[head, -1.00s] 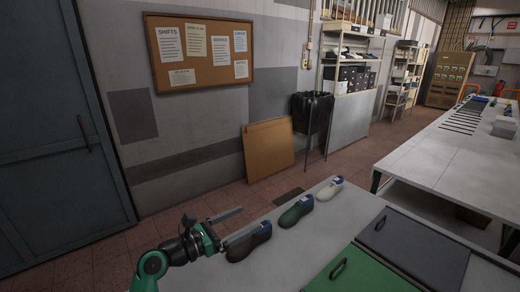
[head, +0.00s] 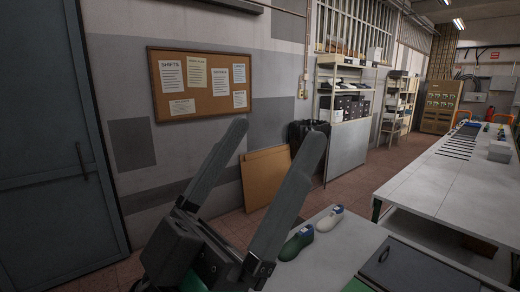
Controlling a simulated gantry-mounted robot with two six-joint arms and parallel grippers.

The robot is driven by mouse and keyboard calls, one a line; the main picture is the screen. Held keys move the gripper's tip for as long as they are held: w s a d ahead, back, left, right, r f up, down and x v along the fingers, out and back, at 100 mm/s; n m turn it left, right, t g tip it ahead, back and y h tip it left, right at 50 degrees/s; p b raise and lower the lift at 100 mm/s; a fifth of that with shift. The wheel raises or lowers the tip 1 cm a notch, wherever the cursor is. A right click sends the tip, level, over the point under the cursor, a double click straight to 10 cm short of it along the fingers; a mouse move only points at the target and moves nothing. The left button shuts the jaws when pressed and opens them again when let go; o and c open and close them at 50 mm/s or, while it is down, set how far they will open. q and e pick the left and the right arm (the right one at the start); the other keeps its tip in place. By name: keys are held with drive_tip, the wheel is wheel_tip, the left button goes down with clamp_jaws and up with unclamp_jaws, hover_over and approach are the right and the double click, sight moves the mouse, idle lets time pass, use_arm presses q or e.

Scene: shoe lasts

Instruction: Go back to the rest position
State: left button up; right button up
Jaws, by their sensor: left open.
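My left gripper (head: 267,160) is large and close to the camera in the head view. Its two long grey fingers point up and stand well apart, with nothing between them. A green shoe last (head: 296,244) lies on the near table, just right of the gripper, and is partly covered by it. A white shoe last (head: 330,219) with a blue top lies beyond the green one. The dark shoe last is not visible now; the gripper covers that part of the table. My right gripper is not in view.
A long white table (head: 440,175) stands to the right. A cardboard sheet (head: 262,180) and a black bin (head: 304,134) stand by the wall. The space above the near table is clear.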

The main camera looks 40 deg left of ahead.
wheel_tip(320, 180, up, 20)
drive_tip(key=p, duration=2)
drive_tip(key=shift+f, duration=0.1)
